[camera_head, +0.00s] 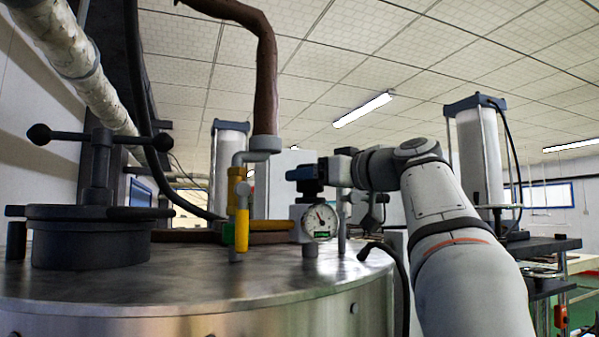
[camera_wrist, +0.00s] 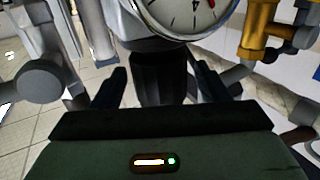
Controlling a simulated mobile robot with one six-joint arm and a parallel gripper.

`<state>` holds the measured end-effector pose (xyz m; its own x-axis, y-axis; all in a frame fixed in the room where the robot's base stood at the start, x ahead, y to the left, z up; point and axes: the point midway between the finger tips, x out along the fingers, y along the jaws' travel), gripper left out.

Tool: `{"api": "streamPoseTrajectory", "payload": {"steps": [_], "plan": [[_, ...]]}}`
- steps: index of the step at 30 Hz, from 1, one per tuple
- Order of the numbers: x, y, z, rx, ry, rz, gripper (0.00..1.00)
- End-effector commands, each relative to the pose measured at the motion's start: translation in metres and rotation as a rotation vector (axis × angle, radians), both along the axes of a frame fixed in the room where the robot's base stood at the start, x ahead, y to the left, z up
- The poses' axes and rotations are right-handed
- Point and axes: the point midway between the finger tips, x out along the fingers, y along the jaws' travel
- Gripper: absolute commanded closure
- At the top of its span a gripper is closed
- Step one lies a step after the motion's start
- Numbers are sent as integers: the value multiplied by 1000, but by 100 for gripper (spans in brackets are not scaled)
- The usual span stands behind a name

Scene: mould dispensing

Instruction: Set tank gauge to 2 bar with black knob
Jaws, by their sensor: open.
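The tank gauge (camera_head: 320,221) is a round white dial on a small regulator on top of the metal tank (camera_head: 200,280). Its needle is too small to read in the head view. In the wrist view the dial (camera_wrist: 180,14) is cut off by the top edge, with a dark needle and a red mark at upper right. The black knob (camera_wrist: 160,85) is ribbed and stands below the dial there. My gripper (camera_wrist: 161,72) is open, with one dark finger on each side of the knob and a visible gap to each. In the head view my arm reaches in from the right.
A yellow-handled valve (camera_head: 242,222) and a brown pipe (camera_head: 264,80) stand left of the gauge. A dark clamped lid (camera_head: 90,240) sits at the tank's left. A black hose (camera_head: 385,258) curves close to my arm. A white cylinder (camera_head: 480,155) stands at right.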

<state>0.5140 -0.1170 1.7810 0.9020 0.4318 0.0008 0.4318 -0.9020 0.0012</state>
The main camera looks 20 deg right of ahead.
Motion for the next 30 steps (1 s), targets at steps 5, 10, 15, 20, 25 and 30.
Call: {"api": "streamPoseTrajectory", "payload": {"steps": [5,10,15,20,25,30], "plan": [[19,10,1,2,2,4,32],[24,12,0,1,0,3,32],[24,12,-1,1,0,3,32],[23,13,-1,1,0,3,43],[23,13,0,1,0,4,57],[23,13,0,1,0,4,71]]}}
